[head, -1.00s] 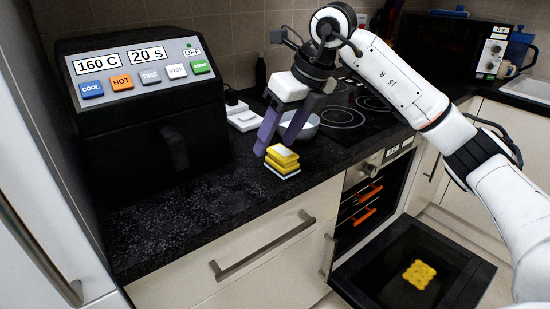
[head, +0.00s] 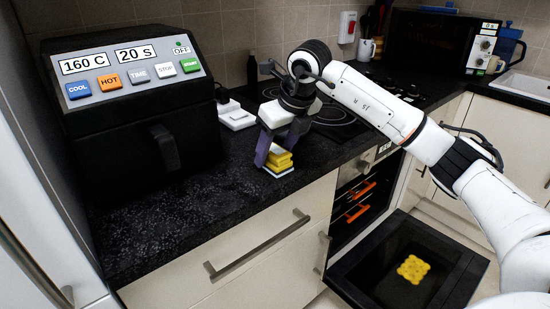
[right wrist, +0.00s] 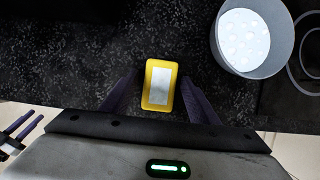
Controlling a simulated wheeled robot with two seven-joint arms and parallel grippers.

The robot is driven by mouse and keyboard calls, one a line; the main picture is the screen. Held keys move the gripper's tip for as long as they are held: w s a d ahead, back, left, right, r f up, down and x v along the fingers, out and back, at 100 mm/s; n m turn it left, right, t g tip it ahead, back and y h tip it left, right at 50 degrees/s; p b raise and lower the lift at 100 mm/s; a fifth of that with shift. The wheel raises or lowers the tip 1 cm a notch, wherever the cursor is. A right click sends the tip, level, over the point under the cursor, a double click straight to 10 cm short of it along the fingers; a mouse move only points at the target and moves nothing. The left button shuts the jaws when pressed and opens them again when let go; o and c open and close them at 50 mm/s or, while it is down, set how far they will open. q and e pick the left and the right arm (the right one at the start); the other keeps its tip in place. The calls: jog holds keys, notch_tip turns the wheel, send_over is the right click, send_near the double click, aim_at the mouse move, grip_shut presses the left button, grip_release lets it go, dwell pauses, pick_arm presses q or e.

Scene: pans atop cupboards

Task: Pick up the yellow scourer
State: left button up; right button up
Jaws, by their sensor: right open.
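The yellow scourer (head: 279,160) stands on the dark speckled counter near its front edge, with white layers showing at its top and bottom. In the right wrist view the scourer (right wrist: 158,85) shows from above as a yellow block with a pale top. My right gripper (head: 272,158) is low over the counter, its purple fingers open. In the right wrist view the fingers (right wrist: 160,100) are on either side of the scourer, with gaps visible, so they do not look closed on it.
A black air fryer (head: 140,100) stands to the left. In the right wrist view a pale bowl (right wrist: 250,40) stands right of the scourer. A hob (head: 310,115) lies behind. An open black drawer or door (head: 345,275) below holds a yellow waffle-like item (head: 413,269).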

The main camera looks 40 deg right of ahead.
aim_at(275, 149)
jog(key=c, duration=1.1)
notch_tip(275, 149, up, 10)
jog(key=shift+r+p, duration=0.1)
jog(key=shift+p, duration=0.2)
jog(key=shift+c, duration=1.2)
